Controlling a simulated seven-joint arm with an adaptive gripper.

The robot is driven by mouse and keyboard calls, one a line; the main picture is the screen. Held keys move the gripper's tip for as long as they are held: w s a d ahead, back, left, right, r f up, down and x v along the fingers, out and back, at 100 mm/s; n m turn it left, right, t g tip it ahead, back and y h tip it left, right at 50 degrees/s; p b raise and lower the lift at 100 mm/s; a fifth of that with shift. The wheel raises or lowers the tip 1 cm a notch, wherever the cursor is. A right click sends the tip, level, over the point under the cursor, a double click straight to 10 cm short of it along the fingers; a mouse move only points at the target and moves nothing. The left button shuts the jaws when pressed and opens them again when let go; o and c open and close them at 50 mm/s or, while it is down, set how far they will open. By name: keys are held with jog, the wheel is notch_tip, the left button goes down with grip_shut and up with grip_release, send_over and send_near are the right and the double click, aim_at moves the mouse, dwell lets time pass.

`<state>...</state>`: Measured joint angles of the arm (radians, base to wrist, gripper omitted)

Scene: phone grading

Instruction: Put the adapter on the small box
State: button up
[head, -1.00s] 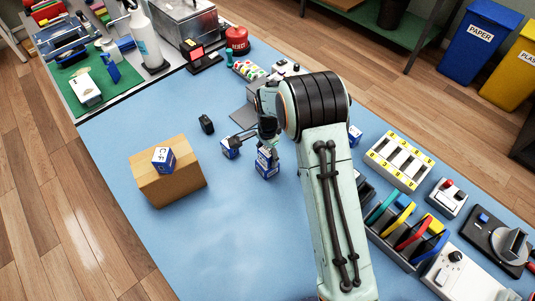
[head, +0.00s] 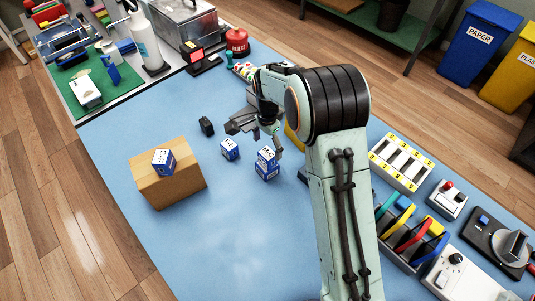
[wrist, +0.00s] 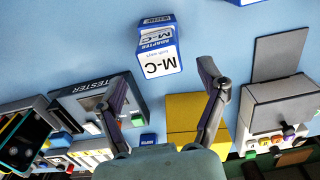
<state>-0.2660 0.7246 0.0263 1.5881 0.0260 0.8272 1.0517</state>
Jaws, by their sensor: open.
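A brown cardboard box (head: 172,188) stands at the left of the blue mat, with a blue-and-white C-F adapter carton (head: 163,161) on its top. A blue-and-white M-C adapter carton (head: 267,165) stands on the mat near the middle; it also shows in the wrist view (wrist: 159,58). I cannot tell whether it is one carton or two stacked. Another blue-and-white carton (head: 229,149) stands to its left. My gripper (head: 257,137) is open and empty, behind the M-C carton in the head view. In the wrist view the M-C carton lies beyond the spread fingertips, apart from them.
A small black object (head: 206,126) lies left of my gripper. A tester (wrist: 95,100) and a yellow block (wrist: 196,120) are close to the fingers in the wrist view. A slotted white-and-yellow tray (head: 400,160) stands at the right. The front mat is clear.

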aim_at(269, 154)
notch_tip(269, 154, up, 6)
jog(key=shift+r, duration=0.15)
jog(key=s+d+r+n, duration=0.3)
jog(key=s+d+r, duration=0.1)
jog(key=s, duration=0.3)
jog(key=s+d+r+n, duration=0.2)
jog(key=s+d+r, duration=0.25)
jog(key=s, duration=0.25)
jog(key=s+d+n, duration=0.2)
jog(key=s+n, duration=0.3)
jog(key=s, duration=1)
jog(key=shift+f+y, duration=0.4)
